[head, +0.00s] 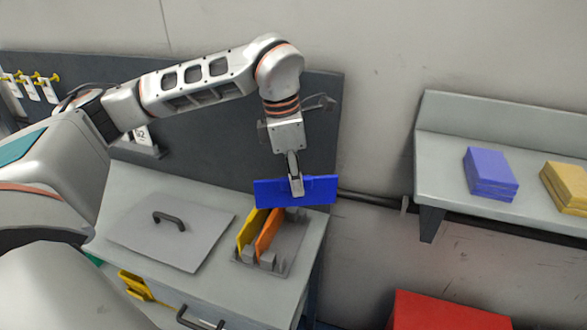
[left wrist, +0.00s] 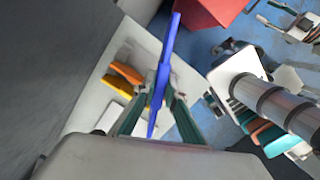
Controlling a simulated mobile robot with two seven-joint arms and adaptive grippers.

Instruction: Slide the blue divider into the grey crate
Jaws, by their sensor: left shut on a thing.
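My left gripper (head: 296,186) is shut on the blue divider (head: 325,190), a thin long panel held near its middle. It hangs lengthwise across the head view, above a grey stand (head: 287,257) on the bench. In the left wrist view the blue divider (left wrist: 165,65) stands edge-on between the fingers. A yellow divider (head: 248,228) and an orange divider (head: 267,236) stand upright in the grey stand, just below the blue one. I cannot make out a grey crate for certain. My right gripper is not in view.
A grey lid-like plate with a black handle (head: 171,220) lies left of the stand on the bench (head: 128,180). A wall shelf (head: 440,160) at right holds blue boxes (head: 490,170) and yellow boxes (head: 566,187). A red box (head: 445,312) stands low at right.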

